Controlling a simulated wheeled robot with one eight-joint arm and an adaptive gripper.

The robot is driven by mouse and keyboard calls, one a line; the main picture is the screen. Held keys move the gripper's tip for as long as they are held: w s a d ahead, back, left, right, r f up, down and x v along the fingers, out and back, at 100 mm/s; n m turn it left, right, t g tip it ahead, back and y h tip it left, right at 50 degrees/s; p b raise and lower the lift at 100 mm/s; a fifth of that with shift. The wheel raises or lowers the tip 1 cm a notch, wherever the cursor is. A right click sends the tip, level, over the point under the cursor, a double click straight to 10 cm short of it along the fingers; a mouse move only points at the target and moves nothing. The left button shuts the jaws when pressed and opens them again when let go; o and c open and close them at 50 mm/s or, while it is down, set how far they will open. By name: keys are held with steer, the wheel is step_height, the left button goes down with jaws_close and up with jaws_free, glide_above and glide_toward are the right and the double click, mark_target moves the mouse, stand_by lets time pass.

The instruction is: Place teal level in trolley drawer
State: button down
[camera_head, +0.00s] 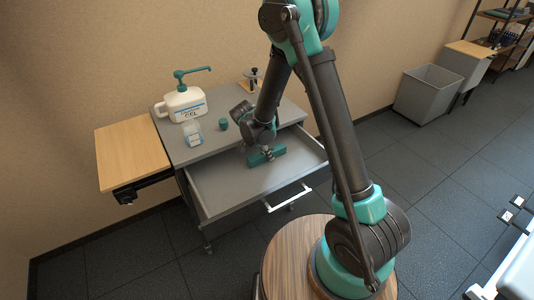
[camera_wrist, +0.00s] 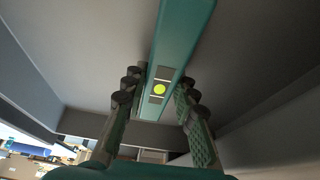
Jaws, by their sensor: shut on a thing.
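The teal level (camera_head: 267,156) is a short teal bar, seen in the head view at the open trolley drawer. In the wrist view the teal level (camera_wrist: 183,42) runs away from between my fingers, with its yellow-green vial showing. My gripper (camera_head: 268,150) is shut on the level, with a finger on each side of it; it also shows in the wrist view (camera_wrist: 158,92). The trolley drawer (camera_head: 228,190) is pulled out, grey and otherwise empty. The level is over or inside the drawer; I cannot tell whether it touches the floor of it.
On the trolley top (camera_head: 207,146) stand a white gel pump bottle (camera_head: 183,104), a small clear container (camera_head: 193,133), a teal cup (camera_head: 223,124) and a clamp-like stand (camera_head: 252,82). A wooden side shelf (camera_head: 130,153) is at left.

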steer(key=c, duration=1.5)
jaws_free()
steer(key=shift+f, duration=0.1)
steer(key=v, duration=1.2)
steer(key=s+d+r+n+y, duration=0.1)
steer(key=s+d+r+n, duration=0.15)
steer(key=d, duration=0.55)
steer(key=s+d+r+n+y, duration=0.1)
steer(key=s+d+n, duration=0.25)
steer(key=d, duration=0.45)
steer(key=shift+s+d+f+n+t+y, duration=0.3)
steer(key=shift+s+d+n, duration=0.55)
steer(key=shift+s+d, duration=1.05)
steer(key=shift+s+d+f+n+t+y, duration=0.25)
steer(key=shift+s+d+n, duration=0.65)
steer(key=shift+s+d, duration=1)
steer(key=shift+s+d+f+n+t+y, duration=0.3)
steer(key=shift+s+d+n, duration=0.85)
steer(key=shift+s, duration=1.2)
steer(key=shift+d+r+m, duration=0.1)
steer(key=shift+d+m, duration=0.15)
steer(key=shift+m, duration=0.05)
